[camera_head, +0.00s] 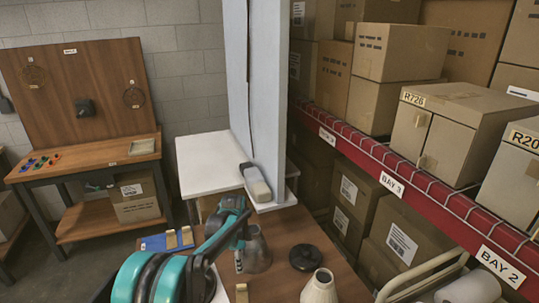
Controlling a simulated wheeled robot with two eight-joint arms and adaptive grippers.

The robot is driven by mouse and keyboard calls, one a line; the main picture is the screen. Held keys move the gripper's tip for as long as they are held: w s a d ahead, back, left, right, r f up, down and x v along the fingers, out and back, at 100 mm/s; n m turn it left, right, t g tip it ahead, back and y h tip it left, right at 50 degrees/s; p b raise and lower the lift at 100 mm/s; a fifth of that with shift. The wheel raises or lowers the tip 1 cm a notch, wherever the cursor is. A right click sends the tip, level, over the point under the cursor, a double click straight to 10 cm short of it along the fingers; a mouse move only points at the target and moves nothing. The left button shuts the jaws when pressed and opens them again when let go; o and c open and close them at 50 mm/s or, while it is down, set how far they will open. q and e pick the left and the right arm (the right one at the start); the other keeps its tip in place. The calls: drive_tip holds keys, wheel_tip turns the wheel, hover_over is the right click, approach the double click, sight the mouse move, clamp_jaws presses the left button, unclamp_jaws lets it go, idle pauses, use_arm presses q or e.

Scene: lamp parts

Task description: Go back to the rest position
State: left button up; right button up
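My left arm, teal and black, reaches in from the bottom left over the brown wooden table (285,228). My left gripper (240,226) is at its far end, beside a grey cone-shaped part (257,255). The arm partly covers this part, and I cannot tell whether the fingers touch it or how far apart they are. A black round disc with a knob (305,257) lies to the right. A cream cone-shaped part (320,287) stands at the bottom edge, cut off by the frame. My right gripper is not in view.
A blue tray (153,243) with small tan pieces lies left of the arm. A tall pale panel (262,100) stands at the table's back, near a white table (205,165). A red shelf (375,155) with boxes runs along the right. A wooden workbench (90,165) stands at left.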

use_arm(q)
drive_tip(key=s+a+r+n+t, duration=0.3)
drive_tip(key=s+r+n, duration=0.5)
drive_tip(key=s+r, duration=0.55)
drive_tip(key=s+a+n+t, duration=0.1)
drive_tip(key=s+n, duration=0.3)
drive_tip(key=s, duration=0.4)
drive_tip(key=s+a+f+n+t, duration=0.1)
drive_tip(key=s+n+t, duration=0.2)
drive_tip(key=s, duration=0.4)
drive_tip(key=shift+s+f+n, duration=0.3)
drive_tip(key=shift+s+n, duration=0.05)
drive_tip(key=shift+n, duration=0.05)
